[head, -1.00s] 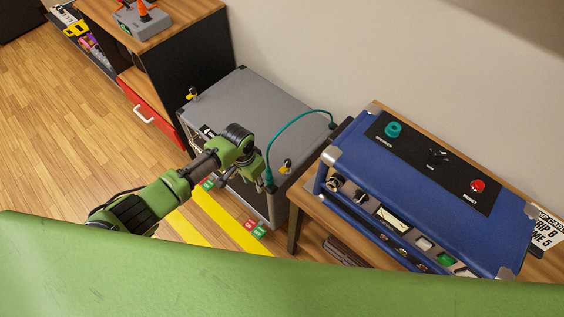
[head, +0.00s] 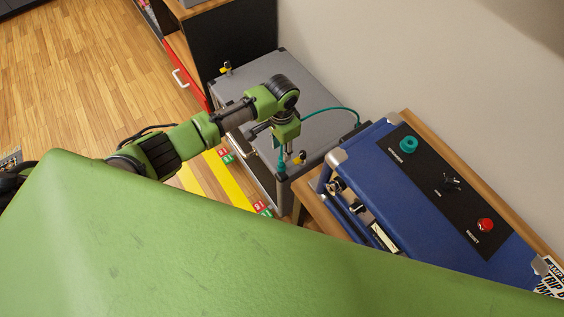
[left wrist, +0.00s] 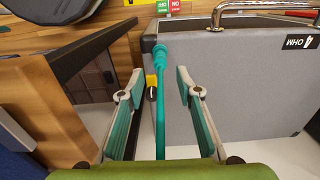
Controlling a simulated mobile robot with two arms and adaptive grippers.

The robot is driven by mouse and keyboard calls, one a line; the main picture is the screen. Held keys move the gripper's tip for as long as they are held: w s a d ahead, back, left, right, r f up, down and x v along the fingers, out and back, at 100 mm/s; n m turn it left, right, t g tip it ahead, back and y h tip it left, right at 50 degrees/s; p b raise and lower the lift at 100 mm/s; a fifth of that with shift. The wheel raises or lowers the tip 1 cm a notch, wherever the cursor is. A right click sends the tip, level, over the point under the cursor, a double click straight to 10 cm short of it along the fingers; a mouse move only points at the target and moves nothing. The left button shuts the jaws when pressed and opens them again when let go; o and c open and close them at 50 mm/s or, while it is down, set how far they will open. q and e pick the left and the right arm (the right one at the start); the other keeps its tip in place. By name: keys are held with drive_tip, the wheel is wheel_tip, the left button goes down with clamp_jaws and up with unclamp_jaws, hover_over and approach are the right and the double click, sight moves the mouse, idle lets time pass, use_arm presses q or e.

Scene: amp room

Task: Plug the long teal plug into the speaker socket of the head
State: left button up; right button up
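The teal plug (head: 281,166) stands upright at the near corner of the grey speaker cabinet (head: 330,125). Its teal cable (head: 335,108) arcs to the cabinet's back edge. My left gripper (left wrist: 160,77) is open, with its two teal-padded fingers on either side of the plug's cable. The plug (left wrist: 160,55) shows between and just beyond the fingertips, with no clear contact. In the head view my left wrist partly hides the plug and cable. My right gripper is not in view.
A yellow-and-black fitting (head: 299,158) sits right beside the plug, and another (head: 225,68) at the cabinet's far corner. A wooden table (head: 315,200) carries the amplifier head. Yellow floor strips (head: 235,188) have red and green labels. The wall is behind.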

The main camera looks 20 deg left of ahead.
sight(281, 156)
use_arm(q)
wheel_tip(281, 156, down, 5)
drive_tip(key=b, duration=0.4)
drive_tip(key=shift+r+b, duration=0.15)
drive_tip(key=shift+b, duration=0.15)
wheel_tip(281, 156, down, 3)
drive_tip(key=shift+f+b, duration=0.15)
drive_tip(key=shift+b, duration=0.55)
drive_tip(key=shift+f, duration=0.15)
drive_tip(key=shift+p, duration=0.35)
